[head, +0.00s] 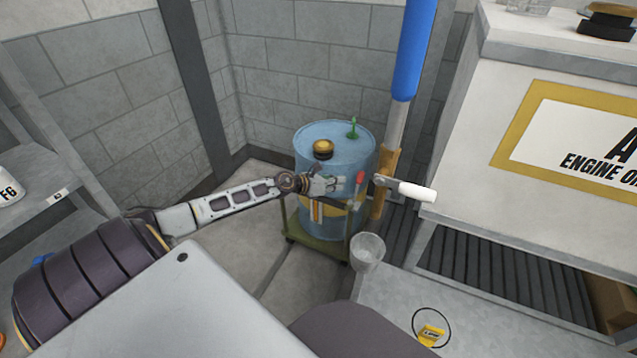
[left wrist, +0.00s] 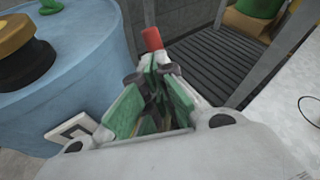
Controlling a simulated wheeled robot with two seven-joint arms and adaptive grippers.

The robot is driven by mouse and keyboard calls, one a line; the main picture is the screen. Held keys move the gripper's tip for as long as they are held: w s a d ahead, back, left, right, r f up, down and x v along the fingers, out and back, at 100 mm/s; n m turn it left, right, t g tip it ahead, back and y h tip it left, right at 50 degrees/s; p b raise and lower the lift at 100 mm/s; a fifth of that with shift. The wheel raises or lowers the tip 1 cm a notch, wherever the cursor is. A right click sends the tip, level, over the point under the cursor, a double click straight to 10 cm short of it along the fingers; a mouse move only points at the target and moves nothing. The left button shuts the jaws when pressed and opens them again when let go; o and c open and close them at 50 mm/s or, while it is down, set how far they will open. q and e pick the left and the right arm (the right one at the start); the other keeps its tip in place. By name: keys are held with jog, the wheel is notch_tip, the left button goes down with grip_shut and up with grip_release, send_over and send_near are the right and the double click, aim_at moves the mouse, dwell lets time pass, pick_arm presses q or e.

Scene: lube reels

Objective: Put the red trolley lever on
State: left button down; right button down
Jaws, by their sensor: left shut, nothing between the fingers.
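The red-tipped trolley lever (head: 360,177) stands upright at the front right of the blue drum's trolley (head: 322,246). Its red grip (left wrist: 152,38) also shows in the left wrist view, just beyond my fingertips. My left gripper (head: 345,190) is in front of the drum, just left of the lever. In the left wrist view the green-padded fingers (left wrist: 155,72) are closed together with nothing between them. I cannot tell whether the fingertips touch the lever, and its lower part is partly hidden. My right gripper is not in view.
The blue drum (head: 310,150) has a yellow-black cap (head: 323,148) and a green fitting (head: 353,129) on top. Right of it are a white-handled lever (head: 414,192), a blue-topped post (head: 412,50), a clear cup (head: 367,252) and a white cabinet (head: 470,185).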

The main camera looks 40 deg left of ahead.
pick_arm(q)
jog(key=shift+p+v, duration=0.3)
jog(key=shift+v, duration=1.8)
jog(key=shift+s+a+r, duration=0.25)
jog(key=shift+s+r, duration=0.1)
jog(key=shift+s, duration=0.15)
jog(key=shift+s+a+r, duration=0.25)
jog(key=shift+s, duration=0.25)
jog(key=shift+s+a+r+p, duration=0.3)
jog(key=shift+s+r+p, duration=0.1)
jog(key=shift+s, duration=0.2)
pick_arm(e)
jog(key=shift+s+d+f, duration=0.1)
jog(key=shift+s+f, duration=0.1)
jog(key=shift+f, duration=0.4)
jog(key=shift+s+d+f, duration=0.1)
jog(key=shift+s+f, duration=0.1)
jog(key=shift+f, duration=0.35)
